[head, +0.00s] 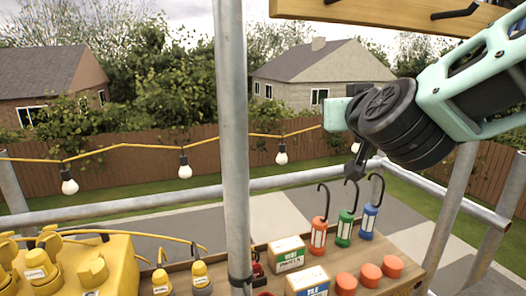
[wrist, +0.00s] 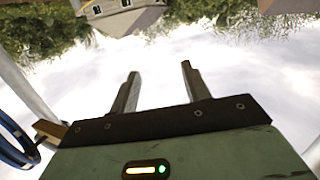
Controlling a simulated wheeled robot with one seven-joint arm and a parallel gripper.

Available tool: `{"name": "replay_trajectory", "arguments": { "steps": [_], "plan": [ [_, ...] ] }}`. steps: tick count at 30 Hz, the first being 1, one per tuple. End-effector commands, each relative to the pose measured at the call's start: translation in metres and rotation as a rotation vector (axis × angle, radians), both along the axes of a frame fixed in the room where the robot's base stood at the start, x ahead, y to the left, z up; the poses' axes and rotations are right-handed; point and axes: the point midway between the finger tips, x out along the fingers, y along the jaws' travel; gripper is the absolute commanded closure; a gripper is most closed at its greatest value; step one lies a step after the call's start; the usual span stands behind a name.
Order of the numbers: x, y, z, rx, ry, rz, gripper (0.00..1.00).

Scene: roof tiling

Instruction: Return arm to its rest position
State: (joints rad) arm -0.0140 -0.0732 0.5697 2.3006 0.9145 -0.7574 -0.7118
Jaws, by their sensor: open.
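My arm reaches in from the upper right of the head view, with mint-green and black links.
A metal post (head: 231,130) stands left of my arm. A wooden beam (head: 390,14) with black hooks hangs above. Yellow equipment (head: 85,265) sits lower left.

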Motion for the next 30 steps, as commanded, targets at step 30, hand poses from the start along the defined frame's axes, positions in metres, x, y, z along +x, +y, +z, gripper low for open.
{"name": "replay_trajectory", "arguments": {
  "steps": [30],
  "plan": [
    [-0.284,0.009,-0.264,-0.404,1.410,0.531,0.53]
  ]
}}
